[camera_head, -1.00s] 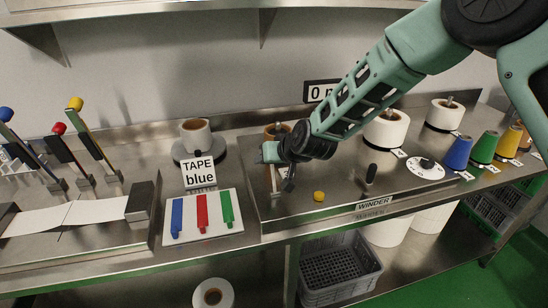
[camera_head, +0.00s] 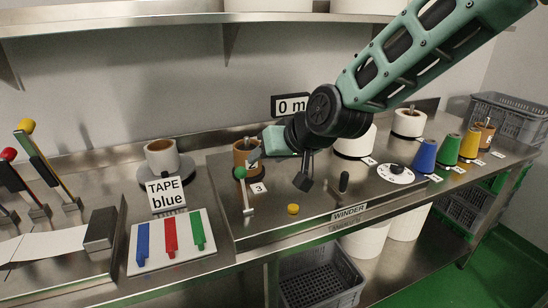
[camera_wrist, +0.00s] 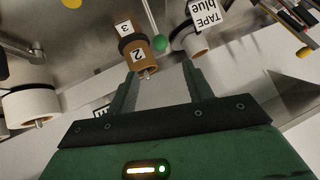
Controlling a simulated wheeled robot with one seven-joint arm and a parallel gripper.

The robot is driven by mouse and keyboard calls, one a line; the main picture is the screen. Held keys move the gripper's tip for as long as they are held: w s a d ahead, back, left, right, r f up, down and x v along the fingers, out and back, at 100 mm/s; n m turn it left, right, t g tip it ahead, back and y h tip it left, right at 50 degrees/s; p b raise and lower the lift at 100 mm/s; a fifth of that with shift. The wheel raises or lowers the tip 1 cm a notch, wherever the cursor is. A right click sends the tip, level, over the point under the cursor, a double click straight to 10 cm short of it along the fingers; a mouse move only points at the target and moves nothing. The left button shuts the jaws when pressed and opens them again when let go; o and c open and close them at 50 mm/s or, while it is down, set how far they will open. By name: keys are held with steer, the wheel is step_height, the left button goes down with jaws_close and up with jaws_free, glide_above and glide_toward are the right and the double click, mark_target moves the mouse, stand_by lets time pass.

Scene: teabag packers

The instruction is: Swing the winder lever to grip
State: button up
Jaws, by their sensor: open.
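One has a green ball (camera_head: 240,172) on a thin metal stem at the panel's left end. My gripper (camera_head: 256,155) is open and empty, above the panel's left part, just right of and above the green ball.
The yellow button (camera_head: 293,209) and white dial (camera_head: 396,173) are on the panel. A tape roll (camera_head: 163,157) with its "TAPE blue" sign and a board of coloured strips (camera_head: 170,240) stand left. White rolls (camera_head: 408,122) and coloured cones (camera_head: 425,155) stand right.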

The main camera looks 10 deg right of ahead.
steer(key=shift+v, duration=0.85)
steer(key=shift+s, duration=0.1)
steer(key=s+d+f+n+g+h, duration=0.1)
steer(key=s+d+f+g, duration=0.1)
steer(key=s, duration=0.7)
steer(key=s+d+f+n+g+h, duration=0.2)
steer(key=s+d+g, duration=0.1)
steer(key=s, duration=0.7)
steer(key=s+d+f+n+g+h, duration=0.1)
steer(key=s+d+f+g+h, duration=0.1)
steer(key=s, duration=0.7)
steer(key=shift+s+d+g, duration=0.3)
steer(key=shift+d+g, duration=0.1)
steer(key=shift+d, duration=0.45)
